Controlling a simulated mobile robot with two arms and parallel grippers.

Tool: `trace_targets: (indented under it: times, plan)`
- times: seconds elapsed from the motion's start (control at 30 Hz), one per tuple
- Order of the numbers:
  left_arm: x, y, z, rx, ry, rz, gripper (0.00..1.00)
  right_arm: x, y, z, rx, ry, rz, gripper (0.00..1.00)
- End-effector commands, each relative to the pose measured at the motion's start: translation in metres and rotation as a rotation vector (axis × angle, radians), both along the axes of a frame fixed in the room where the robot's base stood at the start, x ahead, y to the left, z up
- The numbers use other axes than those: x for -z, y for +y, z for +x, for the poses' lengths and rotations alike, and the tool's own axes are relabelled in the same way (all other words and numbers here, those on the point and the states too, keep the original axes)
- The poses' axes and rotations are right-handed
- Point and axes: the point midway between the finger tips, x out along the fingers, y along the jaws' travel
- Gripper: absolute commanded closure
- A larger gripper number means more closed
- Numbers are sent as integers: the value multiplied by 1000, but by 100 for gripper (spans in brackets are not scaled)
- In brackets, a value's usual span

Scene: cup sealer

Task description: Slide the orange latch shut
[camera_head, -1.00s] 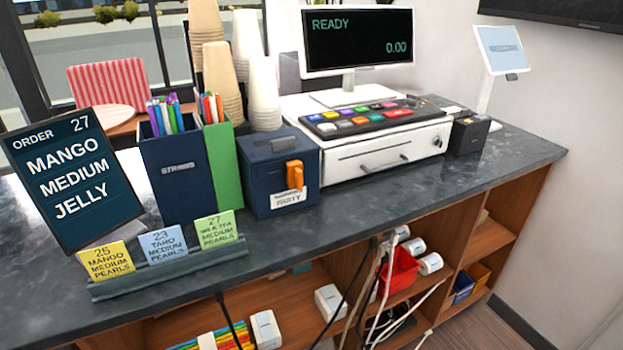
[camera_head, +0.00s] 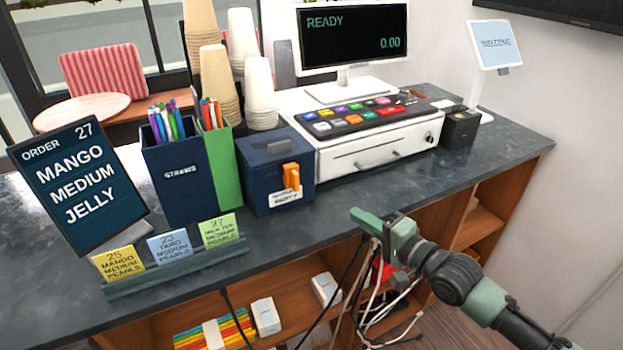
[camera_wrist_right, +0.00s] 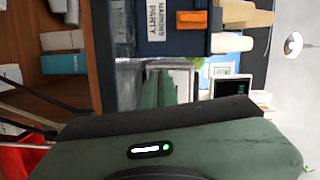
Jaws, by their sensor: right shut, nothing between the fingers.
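The orange latch (camera_head: 291,176) is on the front of a dark blue box (camera_head: 262,190) on the counter, above a white label. My right gripper (camera_head: 358,216) is in front of the counter edge, to the right of and below the latch in the head view. Its fingers are shut and empty, and a clear gap separates them from the box. In the right wrist view the green fingers (camera_wrist_right: 158,90) point toward the counter front. My left gripper is not in view.
A card rail (camera_head: 180,272) lies along the front edge. Cables (camera_head: 375,300) hang below my right gripper.

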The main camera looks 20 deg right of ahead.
Motion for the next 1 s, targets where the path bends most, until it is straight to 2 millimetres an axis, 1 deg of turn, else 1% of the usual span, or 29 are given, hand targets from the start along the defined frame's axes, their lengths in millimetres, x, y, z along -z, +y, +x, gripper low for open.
trace_targets:
  times: [0.03,0.1,0.2,0.3,0.53,0.67,0.77,0.87,1.0]
  plan:
    - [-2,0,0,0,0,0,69,-19,3,0,-15,-15,47,100]
    - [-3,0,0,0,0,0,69,-36,6,0,-29,-26,103,100]
    - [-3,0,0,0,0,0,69,-49,8,-1,-40,-32,148,100]
    - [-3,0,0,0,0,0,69,-52,9,-1,-43,-34,160,100]
    - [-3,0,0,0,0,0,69,-51,8,-1,-42,-34,158,100]
    - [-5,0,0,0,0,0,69,-51,10,3,-41,-34,158,100]
    - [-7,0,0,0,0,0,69,-53,13,12,-40,-35,159,100]
    - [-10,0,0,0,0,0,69,-54,20,25,-42,-37,159,100]
    - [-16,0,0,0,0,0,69,-55,31,48,-42,-37,159,100]
